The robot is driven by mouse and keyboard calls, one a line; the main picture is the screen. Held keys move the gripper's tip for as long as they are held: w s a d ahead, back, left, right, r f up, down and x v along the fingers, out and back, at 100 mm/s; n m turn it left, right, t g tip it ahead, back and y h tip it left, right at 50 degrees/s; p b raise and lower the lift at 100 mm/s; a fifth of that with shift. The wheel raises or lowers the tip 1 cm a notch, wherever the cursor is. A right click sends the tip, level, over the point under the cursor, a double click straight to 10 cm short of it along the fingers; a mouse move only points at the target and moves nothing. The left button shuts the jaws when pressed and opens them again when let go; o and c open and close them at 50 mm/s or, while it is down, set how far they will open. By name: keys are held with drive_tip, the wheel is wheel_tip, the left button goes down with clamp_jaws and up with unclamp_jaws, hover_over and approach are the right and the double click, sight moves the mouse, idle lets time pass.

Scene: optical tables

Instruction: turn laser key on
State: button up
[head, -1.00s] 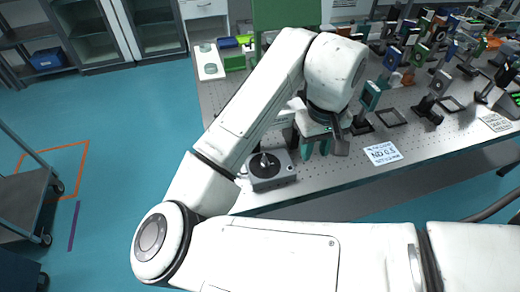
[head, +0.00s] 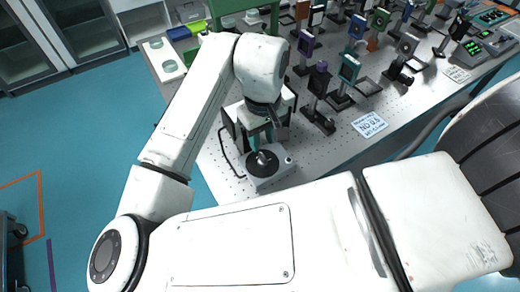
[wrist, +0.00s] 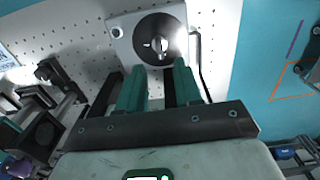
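The laser key switch is a small grey box (head: 277,177) with a round black dial and a metal key (head: 262,159) at its middle. It sits on the perforated table near its front left corner. In the wrist view the box (wrist: 117,32) is at the top centre, and the key (wrist: 158,44) stands up from the black dial. My gripper (wrist: 157,80) has teal fingers spread apart with nothing between them. The fingertips are just short of the dial in that view. In the head view my gripper (head: 266,138) is right behind the key; contact cannot be told.
Optic mounts (head: 318,90) on posts crowd the table right of my gripper. A white ND 0.5 label card (head: 369,123) lies near the front edge. Open teal floor (head: 90,140) lies to the left.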

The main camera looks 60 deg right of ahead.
sight(262, 155)
wheel_tip(262, 155, down, 6)
drive_tip(key=shift+f, duration=0.1)
idle(0.4)
clamp_jaws()
